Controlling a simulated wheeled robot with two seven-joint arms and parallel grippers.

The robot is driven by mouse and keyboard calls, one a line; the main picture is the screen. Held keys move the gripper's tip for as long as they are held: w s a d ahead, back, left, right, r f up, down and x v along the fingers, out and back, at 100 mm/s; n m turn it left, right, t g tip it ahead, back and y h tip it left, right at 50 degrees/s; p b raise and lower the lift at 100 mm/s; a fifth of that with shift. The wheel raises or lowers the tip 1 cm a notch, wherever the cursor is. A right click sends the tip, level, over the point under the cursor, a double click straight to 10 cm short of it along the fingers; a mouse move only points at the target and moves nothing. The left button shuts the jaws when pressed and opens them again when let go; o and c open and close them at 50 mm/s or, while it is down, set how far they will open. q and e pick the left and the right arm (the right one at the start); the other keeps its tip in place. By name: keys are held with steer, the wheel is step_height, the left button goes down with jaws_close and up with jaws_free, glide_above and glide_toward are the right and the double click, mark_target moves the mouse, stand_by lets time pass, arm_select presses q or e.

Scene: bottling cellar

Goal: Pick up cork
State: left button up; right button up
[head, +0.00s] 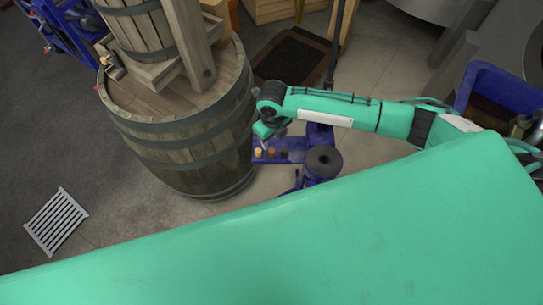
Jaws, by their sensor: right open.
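A small light tan cork (258,153) stands on the blue metal stand (298,143) just right of the big barrel. A browner cork-like piece (271,153) stands right beside it, and a darker one (284,154) is further right. My right arm reaches in from the right, and my right gripper (265,144) points down close above the tan and brown pieces. The gripper is open. Its fingertips are small and partly hidden, so I cannot tell if they touch a cork. My left gripper is out of view.
A large wooden barrel (190,135) carrying a wooden press stands close left of the gripper. A dark round piece (323,161) tops the blue stand's right part. A floor grate (56,221) lies at the lower left. A blue bin (500,87) is at the right.

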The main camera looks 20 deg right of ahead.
mark_target(272, 156)
steer(key=shift+f+b, duration=0.95)
steer(key=shift+f, duration=0.5)
steer(key=f+b, duration=0.4)
steer(key=shift+a+f+b, duration=0.2)
steer(key=shift+f+b, duration=0.1)
steer(key=shift+b, duration=0.05)
jaws_close()
